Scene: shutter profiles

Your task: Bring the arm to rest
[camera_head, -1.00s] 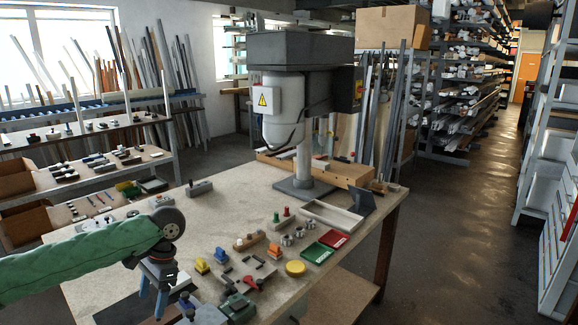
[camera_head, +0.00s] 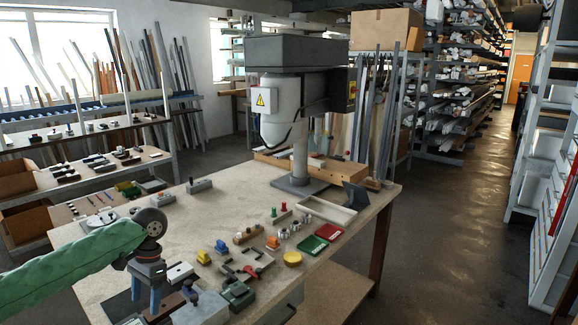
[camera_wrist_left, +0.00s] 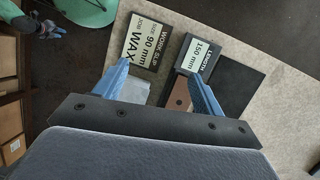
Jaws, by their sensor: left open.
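My left gripper (camera_head: 148,297) hangs over the front left part of the bench, at the end of the green-sleeved arm. It also shows in the left wrist view (camera_wrist_left: 160,75), where its two blue fingers are spread wide with nothing held between them. Below the fingers in that view lie a work slip (camera_wrist_left: 146,43) reading "90 mm" and "WAX" and a "150 mm" length card (camera_wrist_left: 207,54) on a dark block. A brown piece and a pale grey piece are partly hidden behind the fingers.
The wooden bench (camera_head: 195,216) carries a drill press (camera_head: 300,170). Red (camera_head: 328,232) and green (camera_head: 313,244) trays, a yellow round piece (camera_head: 292,258) and several small fixtures stand right of the gripper. Shelves with small parts stand at the left. The bench's back left has bare room.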

